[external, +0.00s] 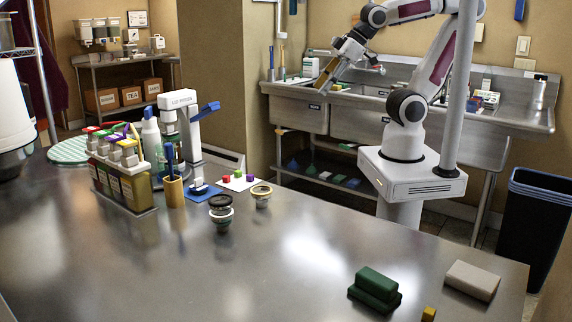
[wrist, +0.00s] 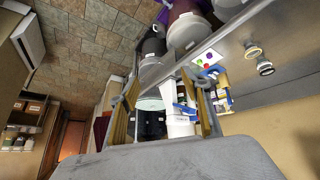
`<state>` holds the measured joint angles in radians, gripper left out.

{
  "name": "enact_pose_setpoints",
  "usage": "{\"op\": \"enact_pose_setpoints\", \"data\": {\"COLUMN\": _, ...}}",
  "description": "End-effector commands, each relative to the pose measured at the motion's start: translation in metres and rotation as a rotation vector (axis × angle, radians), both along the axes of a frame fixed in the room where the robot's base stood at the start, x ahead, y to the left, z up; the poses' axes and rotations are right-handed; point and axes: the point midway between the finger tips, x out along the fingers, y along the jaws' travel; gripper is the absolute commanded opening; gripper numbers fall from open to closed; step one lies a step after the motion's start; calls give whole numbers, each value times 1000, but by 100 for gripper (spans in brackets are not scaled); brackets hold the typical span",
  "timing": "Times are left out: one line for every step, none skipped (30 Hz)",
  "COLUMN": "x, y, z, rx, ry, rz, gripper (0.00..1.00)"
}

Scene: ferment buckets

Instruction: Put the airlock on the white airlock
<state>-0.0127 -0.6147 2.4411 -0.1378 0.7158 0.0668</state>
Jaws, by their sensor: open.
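Two small round pieces that look like the airlocks stand on the metal counter (external: 300,250). One has a dark top and a pale band below it (external: 220,213). The other is shorter with a cream-yellow rim (external: 261,196). Which one is the white airlock I cannot tell for sure. Both also show small in the wrist view, the cream-rimmed piece (wrist: 253,50) beside the darker piece (wrist: 265,66). My gripper (external: 328,78) is raised in front of the sink, far from both. Its fingers (wrist: 168,112) are wide apart with nothing between them.
A bottle rack (external: 123,185), a pen cup (external: 174,190) and a white stand device (external: 192,140) are left of the pieces. A green block (external: 375,285) and a beige block (external: 472,280) lie at the front right. The middle of the counter is clear.

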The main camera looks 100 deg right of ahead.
Motion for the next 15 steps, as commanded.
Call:
{"op": "enact_pose_setpoints", "data": {"x": -14, "y": 3, "z": -3, "rx": 17, "ry": 18, "rz": -3, "gripper": 48}}
{"op": "enact_pose_setpoints", "data": {"x": -21, "y": 5, "z": -5, "rx": 27, "ry": 30, "rz": -4, "gripper": 48}}
{"op": "enact_pose_setpoints", "data": {"x": -31, "y": 7, "z": -8, "rx": 41, "ry": 47, "rz": -4, "gripper": 48}}
{"op": "enact_pose_setpoints", "data": {"x": -37, "y": 9, "z": -10, "rx": 51, "ry": 57, "rz": -5, "gripper": 48}}
{"op": "enact_pose_setpoints", "data": {"x": -43, "y": 11, "z": -13, "rx": 59, "ry": 69, "rz": -4, "gripper": 48}}
{"op": "enact_pose_setpoints", "data": {"x": -50, "y": 14, "z": -14, "rx": 69, "ry": 79, "rz": -3, "gripper": 48}}
{"op": "enact_pose_setpoints", "data": {"x": -54, "y": 15, "z": -16, "rx": 75, "ry": 88, "rz": -2, "gripper": 48}}
{"op": "enact_pose_setpoints", "data": {"x": -58, "y": 16, "z": -17, "rx": 81, "ry": 94, "rz": -1, "gripper": 48}}
{"op": "enact_pose_setpoints", "data": {"x": -62, "y": 18, "z": -18, "rx": 88, "ry": 100, "rz": 0, "gripper": 48}}
{"op": "enact_pose_setpoints", "data": {"x": -64, "y": 19, "z": -19, "rx": 91, "ry": 105, "rz": 0, "gripper": 48}}
{"op": "enact_pose_setpoints", "data": {"x": -66, "y": 20, "z": -20, "rx": 94, "ry": 108, "rz": 1, "gripper": 48}}
{"op": "enact_pose_setpoints", "data": {"x": -67, "y": 20, "z": -20, "rx": 95, "ry": 111, "rz": 2, "gripper": 48}}
{"op": "enact_pose_setpoints", "data": {"x": -68, "y": 20, "z": -21, "rx": 96, "ry": 112, "rz": 3, "gripper": 48}}
{"op": "enact_pose_setpoints", "data": {"x": -68, "y": 20, "z": -21, "rx": 97, "ry": 113, "rz": 2, "gripper": 48}}
{"op": "enact_pose_setpoints", "data": {"x": -68, "y": 21, "z": -21, "rx": 97, "ry": 113, "rz": 2, "gripper": 48}}
